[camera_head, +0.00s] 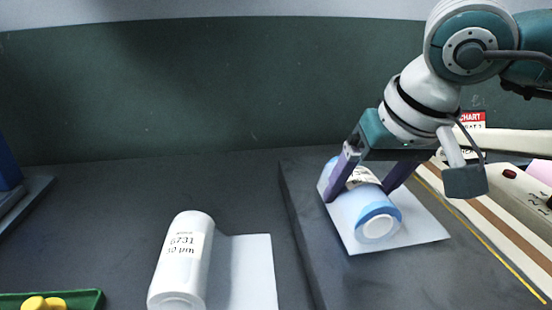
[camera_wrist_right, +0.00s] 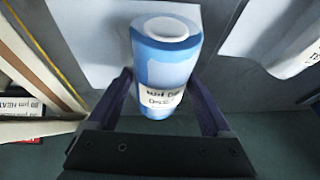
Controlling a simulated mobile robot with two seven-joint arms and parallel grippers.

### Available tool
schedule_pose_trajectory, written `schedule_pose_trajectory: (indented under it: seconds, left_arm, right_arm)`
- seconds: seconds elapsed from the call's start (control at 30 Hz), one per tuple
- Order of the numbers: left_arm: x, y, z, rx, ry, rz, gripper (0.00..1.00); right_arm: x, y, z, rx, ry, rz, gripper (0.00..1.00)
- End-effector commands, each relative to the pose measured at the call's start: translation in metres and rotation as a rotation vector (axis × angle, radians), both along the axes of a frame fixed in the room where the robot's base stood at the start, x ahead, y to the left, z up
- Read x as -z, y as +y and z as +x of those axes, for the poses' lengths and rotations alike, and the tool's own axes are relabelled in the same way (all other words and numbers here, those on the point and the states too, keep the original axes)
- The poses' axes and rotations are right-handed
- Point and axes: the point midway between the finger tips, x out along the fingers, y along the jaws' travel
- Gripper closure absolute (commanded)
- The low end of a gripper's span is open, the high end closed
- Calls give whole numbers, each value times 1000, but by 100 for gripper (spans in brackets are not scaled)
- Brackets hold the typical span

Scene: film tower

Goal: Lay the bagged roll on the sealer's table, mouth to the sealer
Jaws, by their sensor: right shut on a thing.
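The bagged roll (camera_head: 363,212) is blue and white with a printed label, and it lies on its side over the sealer's dark raised table (camera_head: 420,275). Its pale flat bag part (camera_head: 415,226) spreads to the right, toward the sealer (camera_head: 510,215). I cannot tell whether the roll bears fully on the table. My right gripper (camera_head: 358,190) reaches down from above and is shut on the roll, one finger on each side. The roll (camera_wrist_right: 168,70) also shows between the fingers in the right wrist view. My left gripper is not in view.
A white roll marked 6731 (camera_head: 183,262) lies on the lower grey surface left of the raised table, with a pale sheet (camera_head: 245,270) beside it. A green tray (camera_head: 85,299) with yellow things is at the lower left.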

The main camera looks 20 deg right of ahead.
Motion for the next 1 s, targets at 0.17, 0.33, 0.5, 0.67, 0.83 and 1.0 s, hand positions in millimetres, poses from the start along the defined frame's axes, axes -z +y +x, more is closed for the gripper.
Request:
schedule_pose_trajectory:
  seconds: [0.17,0.33,0.5,0.67,0.83,1.0]
  left_arm:
    - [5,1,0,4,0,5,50]
    - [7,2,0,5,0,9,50]
    - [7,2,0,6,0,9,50]
    - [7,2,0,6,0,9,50]
    - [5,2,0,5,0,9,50]
    - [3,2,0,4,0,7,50]
  right_arm:
    - [3,0,1,0,-2,0,94]
    - [6,0,1,0,-2,0,15]
    - [5,0,0,0,-2,0,0]
    - [6,0,0,0,1,0,0]
    - [-5,0,-4,-1,-2,0,0]
    - [-36,0,-16,-1,-6,0,0]
